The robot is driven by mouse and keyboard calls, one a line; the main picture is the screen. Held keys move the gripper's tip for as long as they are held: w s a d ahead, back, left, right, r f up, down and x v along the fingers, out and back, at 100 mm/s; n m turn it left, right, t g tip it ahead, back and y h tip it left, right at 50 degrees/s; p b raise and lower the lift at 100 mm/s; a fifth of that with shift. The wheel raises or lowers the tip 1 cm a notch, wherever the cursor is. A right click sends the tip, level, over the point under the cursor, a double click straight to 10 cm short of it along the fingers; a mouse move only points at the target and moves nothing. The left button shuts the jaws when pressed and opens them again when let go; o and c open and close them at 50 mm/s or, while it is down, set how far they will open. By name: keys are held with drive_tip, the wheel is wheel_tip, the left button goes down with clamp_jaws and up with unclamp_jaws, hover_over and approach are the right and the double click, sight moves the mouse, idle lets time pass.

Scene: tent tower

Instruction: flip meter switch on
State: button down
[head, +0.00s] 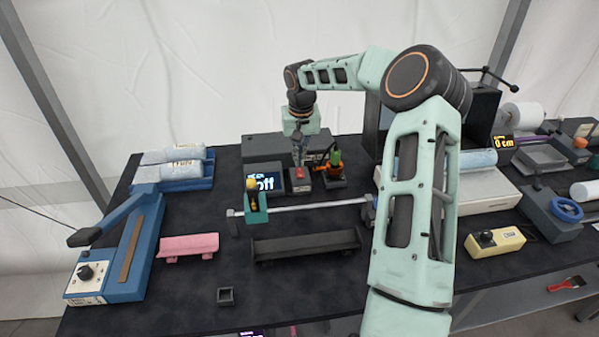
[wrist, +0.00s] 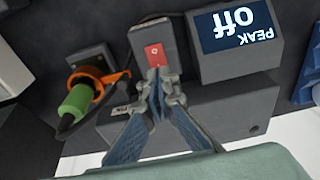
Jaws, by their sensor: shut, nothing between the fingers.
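The meter is a dark box with a display (head: 265,181) that reads "off"; in the wrist view the display (wrist: 236,24) reads "PEAK off" upside down. Next to it is a small grey box with a red rocker switch (head: 300,174), which also shows in the wrist view (wrist: 155,55). My gripper (head: 298,160) is shut and empty, pointing down at the switch. In the wrist view my fingertips (wrist: 156,75) are together at the near edge of the red switch. I cannot tell whether they touch it.
A green and orange tool (head: 335,162) stands close beside the switch box; it shows in the wrist view (wrist: 78,100). A long grey box (head: 270,148) lies behind. A metal bar (head: 310,208) with a teal clamp (head: 256,208) lies in front.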

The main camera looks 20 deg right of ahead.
sight(300, 170)
drive_tip(key=shift+f+b, duration=0.8)
drive_tip(key=shift+f, duration=0.4)
idle(0.5)
drive_tip(key=shift+s+r, duration=0.1)
drive_tip(key=shift+r+p, duration=2.35)
drive_tip(key=shift+r, duration=1.15)
